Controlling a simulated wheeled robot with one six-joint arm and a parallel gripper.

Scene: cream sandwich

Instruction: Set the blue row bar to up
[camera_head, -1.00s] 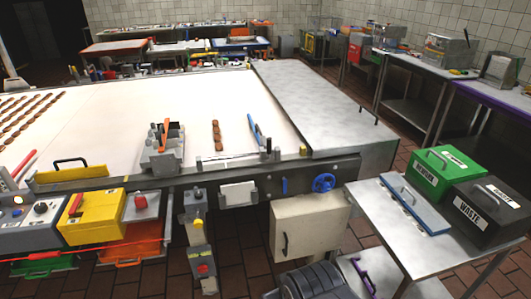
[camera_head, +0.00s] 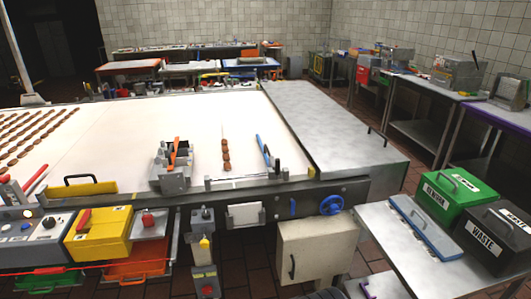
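The blue row bar (camera_head: 263,150) is a slim blue bar near the front right of the wide cream belt (camera_head: 120,140). It slants up and to the left from a small grey mount (camera_head: 275,163) at the belt's front edge. I cannot tell whether it lies on the belt or stands above it. A short row of brown biscuits (camera_head: 226,154) lies on the belt to its left. My gripper is not in view.
An orange bar stands in a grey metal unit (camera_head: 170,175) left of the biscuits. A blue handwheel (camera_head: 331,205) is on the front rail. A side table holds a green box (camera_head: 455,190) and a black waste box (camera_head: 495,237). Tiled floor shows between table and belt.

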